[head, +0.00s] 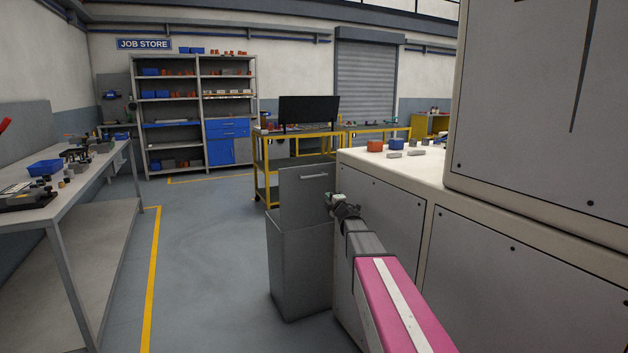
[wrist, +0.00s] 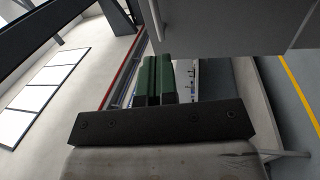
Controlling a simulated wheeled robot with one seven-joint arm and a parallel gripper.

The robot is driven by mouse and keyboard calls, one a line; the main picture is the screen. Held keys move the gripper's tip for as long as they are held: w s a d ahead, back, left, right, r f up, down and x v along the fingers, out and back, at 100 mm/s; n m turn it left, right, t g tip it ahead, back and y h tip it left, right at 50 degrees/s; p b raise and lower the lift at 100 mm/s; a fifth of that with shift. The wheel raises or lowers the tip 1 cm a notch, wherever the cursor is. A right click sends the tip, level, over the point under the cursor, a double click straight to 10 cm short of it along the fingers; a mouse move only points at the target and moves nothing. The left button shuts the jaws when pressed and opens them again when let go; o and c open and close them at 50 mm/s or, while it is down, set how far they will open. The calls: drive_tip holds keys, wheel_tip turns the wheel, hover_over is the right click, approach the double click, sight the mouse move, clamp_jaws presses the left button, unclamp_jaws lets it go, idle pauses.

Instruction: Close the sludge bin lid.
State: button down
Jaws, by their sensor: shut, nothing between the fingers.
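The sludge bin (head: 300,265) is a tall grey box on the floor, beside the pale machine cabinet. Its lid (head: 300,205) stands upright and open at the back, with a bar handle (head: 313,177) near its top edge. My gripper (head: 331,198) is at the right edge of the lid, above the bin's rim level; I cannot tell whether it touches the lid. In the wrist view the two green fingers (wrist: 155,75) are shut together and empty. A grey panel (wrist: 235,25), probably the lid, lies just beyond their tips. The bin's inside is hidden.
The cabinet (head: 385,205) stands close on the right, with small parts on top. A yellow-framed table (head: 262,180) with a monitor is behind the bin. A workbench (head: 75,175) is on the left. The floor (head: 205,240) left of the bin is clear.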

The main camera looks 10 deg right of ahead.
drive_tip(key=w+a+r, duration=0.2)
drive_tip(key=w, duration=0.5)
drive_tip(key=w+a+r+n, duration=0.1)
drive_tip(key=w+a, duration=0.1)
drive_tip(key=w, duration=0.4)
drive_tip(key=shift+w+a+r+y, duration=0.3)
drive_tip(key=shift+w+r+y, duration=0.05)
drive_tip(key=shift+w+y, duration=0.05)
